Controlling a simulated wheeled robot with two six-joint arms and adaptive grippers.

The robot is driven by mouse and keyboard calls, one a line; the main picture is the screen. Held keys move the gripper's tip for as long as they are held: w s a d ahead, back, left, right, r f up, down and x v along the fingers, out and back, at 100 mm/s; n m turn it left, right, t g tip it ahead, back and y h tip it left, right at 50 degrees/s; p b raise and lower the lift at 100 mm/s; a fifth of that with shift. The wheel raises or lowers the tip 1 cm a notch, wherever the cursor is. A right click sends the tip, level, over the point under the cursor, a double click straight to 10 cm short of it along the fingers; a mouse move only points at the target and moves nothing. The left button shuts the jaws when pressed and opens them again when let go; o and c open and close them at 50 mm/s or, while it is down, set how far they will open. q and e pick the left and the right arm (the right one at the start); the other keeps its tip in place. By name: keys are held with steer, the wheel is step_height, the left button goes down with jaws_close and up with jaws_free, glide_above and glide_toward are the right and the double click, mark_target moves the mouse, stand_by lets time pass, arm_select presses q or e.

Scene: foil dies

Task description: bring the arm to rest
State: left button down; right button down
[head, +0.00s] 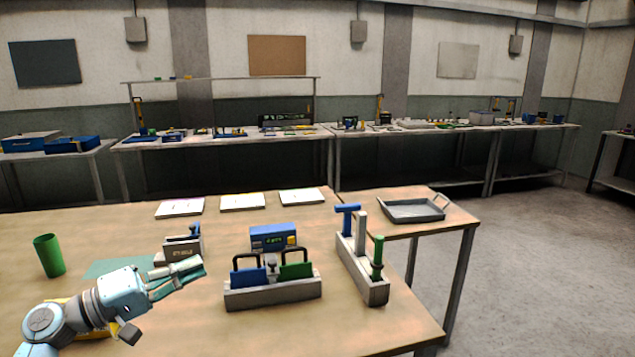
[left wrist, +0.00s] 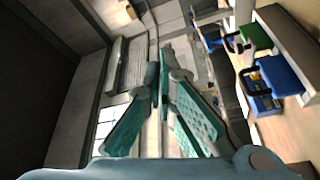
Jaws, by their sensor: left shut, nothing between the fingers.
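My left gripper (head: 182,273) reaches in from the lower left of the head view, above the near table. Its teal fingers are shut with nothing between them. They also show in the left wrist view (left wrist: 163,75), tips together and pointing up the picture. In the head view the fingers are left of a grey holder (head: 273,292) with a blue and a green block with black handles. In the left wrist view these blocks (left wrist: 262,85) are off to the right, apart from the fingers. My right gripper is not in view.
Near the gripper are a small grey stand (head: 182,250) and a green cup (head: 49,256). A blue device (head: 273,237), a grey rack (head: 361,268) with blue and green tools, and a metal tray (head: 413,210) stand further right. White cards (head: 242,203) lie behind. The table front right is clear.

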arm_select(q)
steer(key=s+d+f+m+g+y, duration=0.1)
steer(key=s+d+f+g+y, duration=0.2)
steer(key=f, duration=0.6)
steer(key=s+d+f+m+g+y, duration=0.1)
steer(key=s+d+f+m+y, duration=0.1)
steer(key=s+f, duration=0.55)
steer(key=s+d+f+m+g+y, duration=0.1)
steer(key=s+d+f+y, duration=0.15)
steer(key=f, duration=0.85)
steer(key=s+a+f+g+y, duration=0.1)
steer(key=s+a+f+y, duration=0.2)
steer(key=s, duration=0.4)
steer(key=s+a+f+g+y, duration=0.1)
steer(key=s+a+f+y, duration=0.15)
steer(key=s, duration=0.45)
steer(key=s+a+f+g+y, duration=0.1)
steer(key=s+a+f+y, duration=0.25)
steer(key=s, duration=0.25)
step_height(320, 180, down, 19)
steer(key=s+a+g, duration=0.1)
steer(key=s+a, duration=0.1)
steer(key=s, duration=0.1)
steer(key=s+f+g, duration=0.1)
steer(key=s+f, duration=0.9)
steer(key=s, duration=0.2)
steer(key=shift+s+f+n+p, duration=0.25)
steer(key=shift+f+n+p, duration=0.05)
steer(key=shift+f+p, duration=0.05)
steer(key=shift+a, duration=0.1)
